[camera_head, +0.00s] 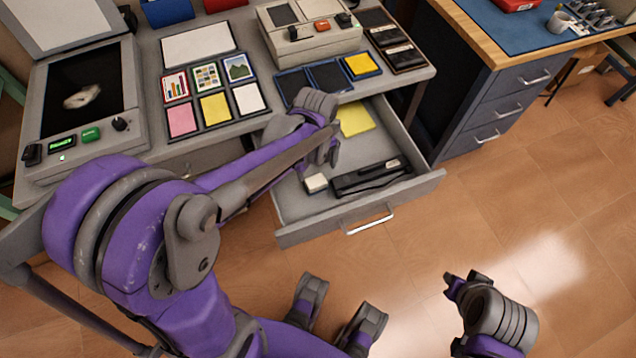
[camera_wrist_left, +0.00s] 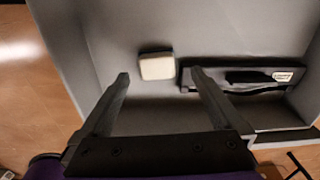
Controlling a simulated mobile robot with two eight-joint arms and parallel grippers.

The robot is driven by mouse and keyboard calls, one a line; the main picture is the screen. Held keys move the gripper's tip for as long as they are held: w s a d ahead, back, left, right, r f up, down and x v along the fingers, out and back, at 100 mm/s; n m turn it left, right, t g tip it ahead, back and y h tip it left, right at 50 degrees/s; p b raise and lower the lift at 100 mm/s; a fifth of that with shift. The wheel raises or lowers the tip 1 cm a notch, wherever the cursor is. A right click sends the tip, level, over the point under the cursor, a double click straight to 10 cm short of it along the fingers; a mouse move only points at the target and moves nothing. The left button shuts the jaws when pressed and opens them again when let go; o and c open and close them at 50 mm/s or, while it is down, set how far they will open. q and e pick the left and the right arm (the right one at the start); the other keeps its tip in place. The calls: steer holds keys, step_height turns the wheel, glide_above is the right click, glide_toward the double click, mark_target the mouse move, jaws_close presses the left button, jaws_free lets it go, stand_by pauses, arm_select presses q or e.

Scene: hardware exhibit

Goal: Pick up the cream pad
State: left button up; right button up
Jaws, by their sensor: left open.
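The cream pad (camera_head: 316,183) is a small pale block lying flat in the open grey drawer. In the left wrist view the pad (camera_wrist_left: 157,67) lies on the drawer floor, ahead of and roughly between my left gripper's (camera_wrist_left: 160,76) two fingertips. That gripper is open and nothing is between its fingers. In the head view my left gripper (camera_head: 330,150) hangs over the drawer, just above and beyond the pad, partly hidden by its own arm.
A black case (camera_head: 370,178) lies close right of the pad. A yellow sheet (camera_head: 355,118) lies farther back in the drawer (camera_head: 292,236). Above it, the grey desk (camera_head: 150,62) carries cards, trays and machines. A blue-topped cabinet (camera_head: 510,100) stands to the right.

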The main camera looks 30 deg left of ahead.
mark_target(314, 177)
arm_select(q)
steer(key=f, duration=0.2)
steer(key=f+b, duration=0.1)
steer(key=f, duration=0.3)
steer(key=shift+a, duration=0.4)
steer(key=c, duration=1.3)
step_height(314, 177, up, 10)
steer(key=shift+p, duration=1)
